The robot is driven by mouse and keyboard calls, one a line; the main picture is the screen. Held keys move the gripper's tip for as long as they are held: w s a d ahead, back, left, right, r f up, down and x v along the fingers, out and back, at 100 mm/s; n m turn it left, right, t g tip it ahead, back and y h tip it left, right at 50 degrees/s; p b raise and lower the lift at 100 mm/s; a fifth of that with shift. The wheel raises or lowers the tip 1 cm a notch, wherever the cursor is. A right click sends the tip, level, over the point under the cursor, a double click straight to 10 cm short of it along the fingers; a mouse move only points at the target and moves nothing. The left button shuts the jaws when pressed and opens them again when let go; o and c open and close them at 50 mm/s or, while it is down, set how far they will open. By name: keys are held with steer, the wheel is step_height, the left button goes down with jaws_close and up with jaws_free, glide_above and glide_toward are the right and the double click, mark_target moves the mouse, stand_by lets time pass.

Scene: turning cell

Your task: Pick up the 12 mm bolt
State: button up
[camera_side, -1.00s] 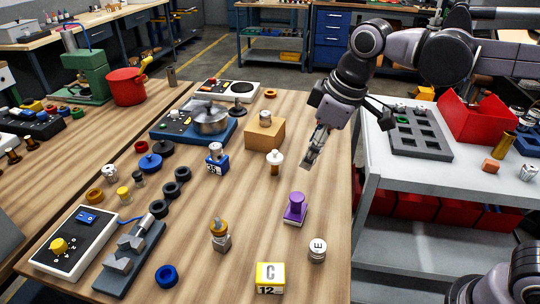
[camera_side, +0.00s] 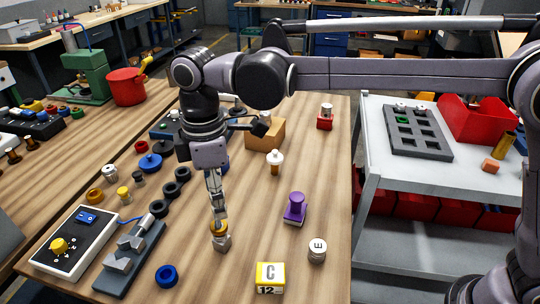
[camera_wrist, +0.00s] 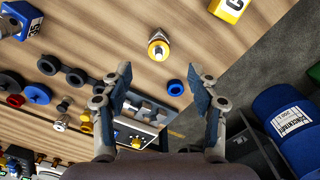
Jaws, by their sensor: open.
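My gripper (camera_side: 217,212) points down over the wooden bench, with its fingers apart and nothing between them. In the side view its tips overlap the top of a piece with a yellow-orange collar and a grey angular base (camera_side: 222,243). In the wrist view this piece (camera_wrist: 158,45) stands upright, beyond and apart from the open fingertips (camera_wrist: 160,76). I cannot tell for sure whether it is the 12 mm bolt. A yellow-and-white block marked C and 12 (camera_side: 270,278) is to its right, nearer the camera; its corner shows in the wrist view (camera_wrist: 230,8).
A blue ring (camera_side: 166,276) lies to the front left, beside the grey V-block fixture (camera_side: 125,262). Several black rings (camera_side: 170,189) lie behind. A purple stamp-like piece (camera_side: 294,208) and a white cylinder marked E (camera_side: 317,250) stand to the right. Bare wood separates them.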

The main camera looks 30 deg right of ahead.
mark_target(220, 233)
steer(key=shift+w+a+f, duration=0.1)
steer(key=shift+f, duration=1.85)
steer(key=shift+w+a+f, duration=0.1)
steer(key=shift+f, duration=1.8)
steer(key=shift+c, duration=0.3)
